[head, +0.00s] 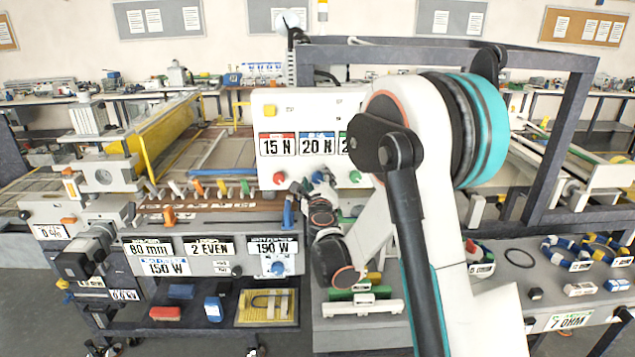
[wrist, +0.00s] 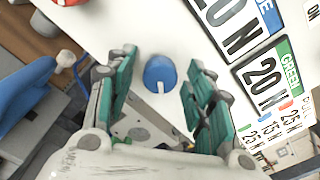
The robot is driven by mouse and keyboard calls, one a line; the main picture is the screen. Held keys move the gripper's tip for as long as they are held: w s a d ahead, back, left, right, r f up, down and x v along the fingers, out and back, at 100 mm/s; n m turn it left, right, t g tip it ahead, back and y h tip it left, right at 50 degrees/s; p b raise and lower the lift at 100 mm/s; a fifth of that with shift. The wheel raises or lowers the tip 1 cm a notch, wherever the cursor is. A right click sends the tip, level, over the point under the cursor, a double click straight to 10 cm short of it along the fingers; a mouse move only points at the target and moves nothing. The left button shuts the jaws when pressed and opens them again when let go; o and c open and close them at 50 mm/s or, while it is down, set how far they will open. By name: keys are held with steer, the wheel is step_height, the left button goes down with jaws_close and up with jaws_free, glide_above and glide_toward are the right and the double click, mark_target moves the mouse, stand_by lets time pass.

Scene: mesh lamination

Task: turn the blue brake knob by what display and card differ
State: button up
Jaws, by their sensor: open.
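The blue brake knob (wrist: 159,72) sits on the white panel (head: 268,102), with a white mark toward the bottom of the wrist view. My gripper (wrist: 162,64) is open, its teal-padded fingers on either side of the knob with gaps. In the head view my gripper (head: 322,186) is in front of the panel and largely covers the knob. The blue display (head: 317,143) reads 20 N. The green display (wrist: 272,80) reads 20 N and the red display (head: 277,145) 15 N. Small card labels (wrist: 268,128) read 25 N, 15 N with a blue edge, and 25 N.
A red knob (head: 279,178) is left of the blue one and a green knob (head: 355,176) right. A blue lever (head: 288,213) stands close at the left. A grey frame (head: 450,55) spans above my arm. A bench (head: 500,335) with parts lies at the right.

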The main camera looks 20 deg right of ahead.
steer(key=shift+c, duration=0.5)
steer(key=c, duration=1)
steer(key=shift+o, duration=0.2)
steer(key=n+b, duration=0.1)
steer(key=n, duration=0.2)
steer(key=shift+n+b, duration=0.9)
steer(key=shift+n, duration=1.3)
